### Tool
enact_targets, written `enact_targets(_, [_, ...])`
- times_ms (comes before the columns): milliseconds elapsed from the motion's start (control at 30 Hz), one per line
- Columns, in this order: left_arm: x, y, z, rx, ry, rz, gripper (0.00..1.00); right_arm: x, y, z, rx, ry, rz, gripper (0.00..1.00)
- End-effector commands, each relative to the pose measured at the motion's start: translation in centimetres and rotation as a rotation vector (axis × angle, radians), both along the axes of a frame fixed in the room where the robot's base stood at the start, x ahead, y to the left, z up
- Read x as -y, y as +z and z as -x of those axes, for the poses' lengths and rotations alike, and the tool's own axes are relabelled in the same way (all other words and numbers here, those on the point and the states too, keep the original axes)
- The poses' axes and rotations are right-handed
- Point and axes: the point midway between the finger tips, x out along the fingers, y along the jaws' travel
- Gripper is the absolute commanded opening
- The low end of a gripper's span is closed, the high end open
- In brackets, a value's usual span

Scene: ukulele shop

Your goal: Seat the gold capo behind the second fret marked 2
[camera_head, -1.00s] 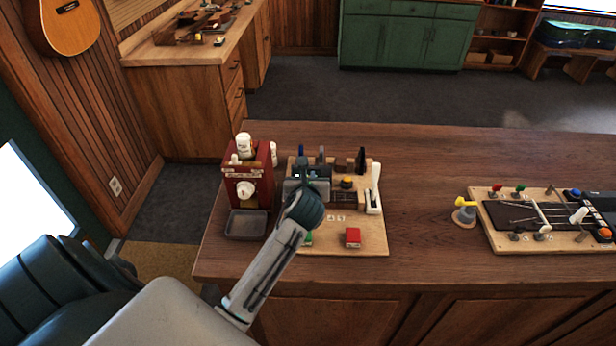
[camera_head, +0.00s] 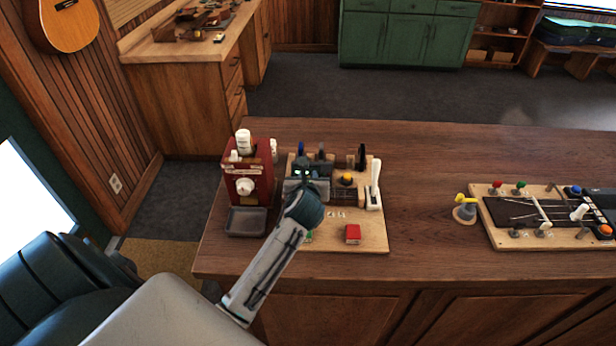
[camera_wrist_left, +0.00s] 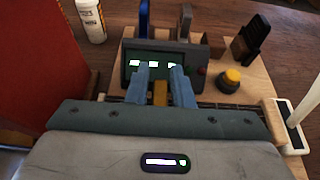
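A small gold-brown block (camera_wrist_left: 160,93), perhaps the gold capo, shows in the left wrist view between the two blue fingers of my left gripper (camera_wrist_left: 161,82). The fingers stand apart on either side of it; I cannot tell if they press on it. A dark fretboard strip (camera_wrist_left: 223,107) runs crosswise behind the gripper. In the head view my left gripper (camera_head: 307,168) is over the wooden board (camera_head: 375,238), and my wrist hides the middle of it. Small number tags (camera_head: 336,215) show on the board; I cannot read the fret marks. My right gripper is out of view.
A red cabinet (camera_head: 240,186) with a grey tray (camera_head: 246,221) stands left of the board. The tabletop between (camera_head: 425,190) is clear.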

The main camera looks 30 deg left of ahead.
Motion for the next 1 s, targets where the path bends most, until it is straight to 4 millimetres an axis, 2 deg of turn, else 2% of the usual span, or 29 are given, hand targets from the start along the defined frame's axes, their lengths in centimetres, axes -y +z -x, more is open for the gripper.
enact_targets(167, [0.3, 0.4, 0.4, 0.0, -0.001, 0.002, 0.2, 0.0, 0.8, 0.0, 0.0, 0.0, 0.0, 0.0])
enact_targets(800, [2.8, 2.5, 4.5, -0.001, 0.0, 0.002, 0.2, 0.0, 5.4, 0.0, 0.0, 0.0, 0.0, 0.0])
enact_targets(1000, [3.6, 2.8, 5.8, 0.0, -0.001, 0.002, 0.2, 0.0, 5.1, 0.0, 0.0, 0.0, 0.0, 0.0])
